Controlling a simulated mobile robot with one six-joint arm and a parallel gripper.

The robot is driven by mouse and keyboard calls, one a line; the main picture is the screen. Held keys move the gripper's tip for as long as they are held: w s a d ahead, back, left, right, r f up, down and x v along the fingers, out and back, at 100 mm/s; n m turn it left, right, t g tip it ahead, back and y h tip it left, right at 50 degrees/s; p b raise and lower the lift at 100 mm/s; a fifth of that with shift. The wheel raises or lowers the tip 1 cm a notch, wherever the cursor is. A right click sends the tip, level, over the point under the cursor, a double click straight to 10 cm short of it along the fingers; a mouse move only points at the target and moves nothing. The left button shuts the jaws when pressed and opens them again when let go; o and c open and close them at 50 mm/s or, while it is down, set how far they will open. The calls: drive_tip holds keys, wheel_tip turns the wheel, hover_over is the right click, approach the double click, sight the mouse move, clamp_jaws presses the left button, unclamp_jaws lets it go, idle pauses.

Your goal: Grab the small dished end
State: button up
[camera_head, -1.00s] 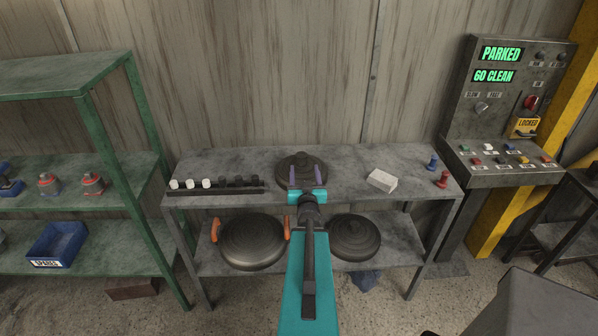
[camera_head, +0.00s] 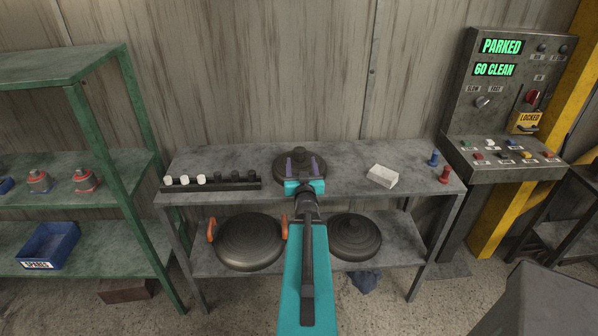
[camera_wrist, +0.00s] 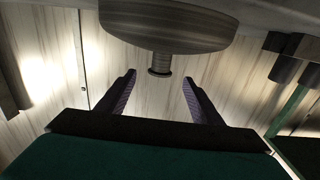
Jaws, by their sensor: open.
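A dark round dished end (camera_head: 281,167) with a short knob on top lies at the back middle of the grey bench top. It looks the smallest of the three dark discs here. My gripper (camera_head: 303,164) is open in front of it, its two purple fingers apart and empty. In the wrist view the dished end (camera_wrist: 165,28) appears upside down, its knob (camera_wrist: 160,68) centred between the fingertips of my gripper (camera_wrist: 158,78). I see no finger touching the knob. The gap in depth is hard to judge.
A wider disc (camera_head: 249,242) with orange handles and another disc (camera_head: 355,237) lie on the lower shelf. A rack (camera_head: 212,183) of white and black pieces stands left, a white block (camera_head: 382,176) right. A blue peg (camera_head: 434,158) and a red peg (camera_head: 445,174) stand beyond it.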

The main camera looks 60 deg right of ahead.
sight(301, 154)
drive_tip(key=shift+w+d+b, duration=0.3)
drive_tip(key=shift+d+b, duration=0.2)
drive_tip(key=shift+b, duration=2.2)
drive_tip(key=b+x, duration=0.1)
drive_tip(key=x, duration=0.1)
drive_tip(key=shift+w+d+f+b, duration=0.1)
drive_tip(key=shift+w+d+b, duration=0.1)
drive_tip(key=shift+d+b, duration=0.15)
drive_tip(key=shift+w+d, duration=0.4)
drive_tip(key=shift+d, duration=0.15)
drive_tip(key=shift+p+x, duration=0.35)
drive_tip(key=shift+x, duration=0.45)
drive_tip(key=shift+p+x, duration=0.8)
drive_tip(key=shift+x, duration=1.8)
drive_tip(key=shift+c, duration=0.3)
clamp_jaws()
drive_tip(key=shift+r, duration=0.35)
